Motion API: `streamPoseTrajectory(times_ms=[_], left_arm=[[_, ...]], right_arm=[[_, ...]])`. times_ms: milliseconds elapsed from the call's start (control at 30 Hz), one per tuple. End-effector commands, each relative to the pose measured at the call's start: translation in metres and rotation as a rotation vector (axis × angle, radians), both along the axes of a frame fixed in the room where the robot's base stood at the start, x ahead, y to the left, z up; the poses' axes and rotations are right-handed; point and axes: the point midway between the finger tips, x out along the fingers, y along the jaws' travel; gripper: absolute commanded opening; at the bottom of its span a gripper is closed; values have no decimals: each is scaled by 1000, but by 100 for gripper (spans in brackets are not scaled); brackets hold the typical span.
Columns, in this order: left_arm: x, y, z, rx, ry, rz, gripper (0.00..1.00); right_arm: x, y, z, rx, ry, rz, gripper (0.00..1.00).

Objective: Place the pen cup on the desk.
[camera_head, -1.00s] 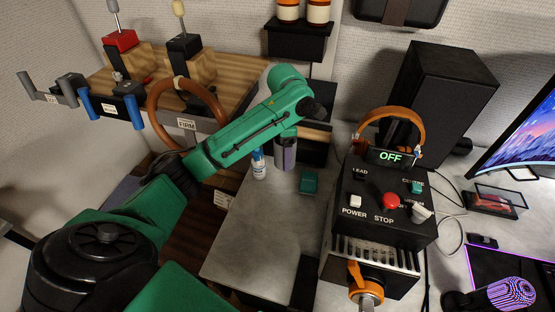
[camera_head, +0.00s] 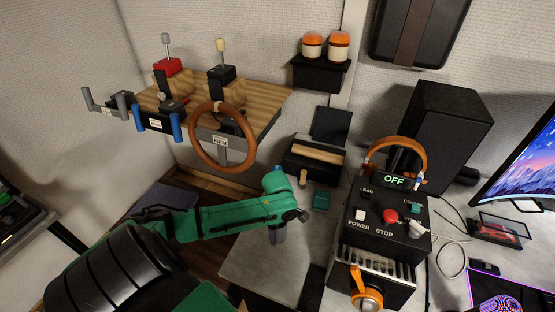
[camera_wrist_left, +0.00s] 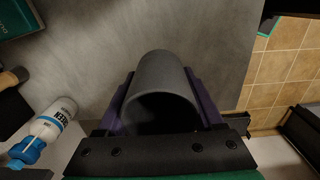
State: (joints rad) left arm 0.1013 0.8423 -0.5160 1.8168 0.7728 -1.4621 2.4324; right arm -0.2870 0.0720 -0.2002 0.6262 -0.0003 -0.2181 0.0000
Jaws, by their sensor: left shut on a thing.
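The pen cup (camera_wrist_left: 164,70) is a plain dark grey cylinder. In the left wrist view it lies between the two purple fingers of my left gripper, which is shut on it, and its mouth faces the camera. In the head view my left gripper (camera_head: 278,236) points down over the left part of the grey desk (camera_head: 252,268); the cup is mostly hidden there by the gripper and arm. Bare desk (camera_wrist_left: 95,55) shows behind the cup in the wrist view. I cannot tell whether the cup touches the desk. My right gripper is not in view.
A white bottle with a blue cap (camera_wrist_left: 45,130) stands left of the cup in the wrist view. A teal box (camera_head: 321,201) lies on the desk. The black control box (camera_head: 385,235) stands to the right. The desk edge and tiled floor (camera_wrist_left: 285,65) are close on the right in the wrist view.

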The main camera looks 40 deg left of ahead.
Motion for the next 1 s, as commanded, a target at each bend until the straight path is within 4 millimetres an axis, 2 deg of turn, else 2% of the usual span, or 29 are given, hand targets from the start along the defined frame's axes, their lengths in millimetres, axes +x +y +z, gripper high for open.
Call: streamPoseTrajectory(times_ms=[167,300,633,667,700,733,1000], left_arm=[[0,0,-31,1,1,1,13],[1,0,-54,0,-1,1,13],[1,0,-58,-1,-1,1,13],[1,0,-58,-1,-1,1,73],[1,0,-58,-1,-1,1,88],[1,0,-58,-1,-1,1,99],[1,0,-57,-1,-1,1,99]], right_arm=[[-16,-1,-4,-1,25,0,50],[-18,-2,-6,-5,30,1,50],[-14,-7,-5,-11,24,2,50],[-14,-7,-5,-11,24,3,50],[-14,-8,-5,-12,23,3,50],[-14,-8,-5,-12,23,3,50],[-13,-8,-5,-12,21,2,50]])
